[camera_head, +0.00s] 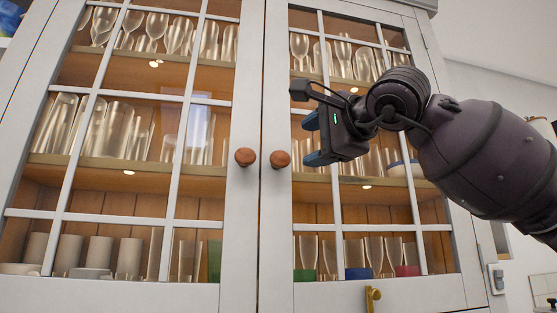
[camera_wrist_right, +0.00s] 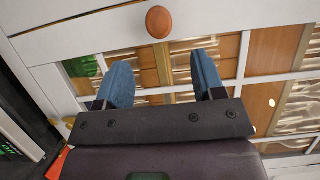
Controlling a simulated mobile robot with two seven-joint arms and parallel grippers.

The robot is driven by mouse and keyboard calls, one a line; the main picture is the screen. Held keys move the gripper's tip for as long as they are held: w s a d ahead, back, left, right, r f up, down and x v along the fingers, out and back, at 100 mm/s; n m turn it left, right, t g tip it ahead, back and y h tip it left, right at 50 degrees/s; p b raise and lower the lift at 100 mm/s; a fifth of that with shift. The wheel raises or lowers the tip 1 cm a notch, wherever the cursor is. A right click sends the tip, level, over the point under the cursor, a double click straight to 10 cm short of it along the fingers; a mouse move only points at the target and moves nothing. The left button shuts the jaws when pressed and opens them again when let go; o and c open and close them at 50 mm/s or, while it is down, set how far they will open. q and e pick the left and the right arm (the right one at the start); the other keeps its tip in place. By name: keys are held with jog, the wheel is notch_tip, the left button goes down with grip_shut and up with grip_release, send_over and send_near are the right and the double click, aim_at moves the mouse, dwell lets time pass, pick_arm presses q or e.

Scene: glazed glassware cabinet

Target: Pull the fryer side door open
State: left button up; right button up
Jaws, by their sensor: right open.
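A glazed cabinet has two white-framed doors, a left door (camera_head: 243,225) and a right door (camera_head: 276,80). No fryer shows. Each door has a round brown knob: the left knob (camera_head: 245,157) and the right knob (camera_head: 280,159), side by side at the middle seam. My right gripper (camera_head: 312,140) is in front of the right door, just right of the right knob, with its fingers pointing left. Its two blue fingers are apart and empty. In the right wrist view a knob (camera_wrist_right: 159,22) lies beyond the gap between the fingertips (camera_wrist_right: 161,65), not touched. My left gripper is out of view.
Glasses (camera_head: 115,130) and cups stand on wooden shelves behind the glass panes. A brass latch or handle (camera_head: 373,294) sits below the right door. White wall shows at the right. Both doors appear closed.

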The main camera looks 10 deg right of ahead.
aim_at(282, 158)
jog(key=p+x, duration=0.1)
jog(key=x, duration=0.9)
jog(key=shift+w+a, duration=0.1)
jog(key=shift+w, duration=0.05)
grip_shut()
